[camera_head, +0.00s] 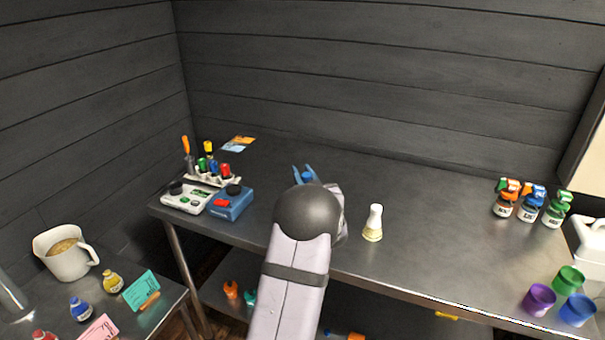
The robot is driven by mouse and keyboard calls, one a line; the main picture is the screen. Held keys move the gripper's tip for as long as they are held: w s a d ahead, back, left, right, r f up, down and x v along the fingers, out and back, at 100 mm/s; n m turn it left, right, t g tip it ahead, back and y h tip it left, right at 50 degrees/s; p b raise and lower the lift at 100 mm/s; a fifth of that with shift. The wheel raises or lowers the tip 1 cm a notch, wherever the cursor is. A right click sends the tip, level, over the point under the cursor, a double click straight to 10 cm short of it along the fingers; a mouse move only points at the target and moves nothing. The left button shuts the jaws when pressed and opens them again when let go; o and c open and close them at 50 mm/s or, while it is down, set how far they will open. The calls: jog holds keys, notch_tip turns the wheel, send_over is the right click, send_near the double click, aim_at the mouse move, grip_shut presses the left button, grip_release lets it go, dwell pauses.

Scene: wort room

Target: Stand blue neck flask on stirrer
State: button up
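My gripper (305,172) is over the middle of the bench, with its two blue fingers pointing away from the camera. A small blue piece shows between the fingers; it may be the neck of the blue neck flask, but my own wrist hides what is below it. I cannot tell if the fingers press on it. To the left stand two low devices, a white one (190,204) with dark round parts and a blue one (226,212) with a red part and a dark round top. I cannot tell for sure which is the stirrer. Both are apart from my gripper.
A white-necked flask (374,223) stands right of my wrist. A rack (232,181) with coloured-topped items is behind the devices. Several spray-top bottles (528,211) and coloured cups (539,299) are at the right. A jug (66,262) and small flasks stand on the lower left table.

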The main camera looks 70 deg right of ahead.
jog(key=shift+o, duration=0.6)
jog(key=shift+v, duration=5.5)
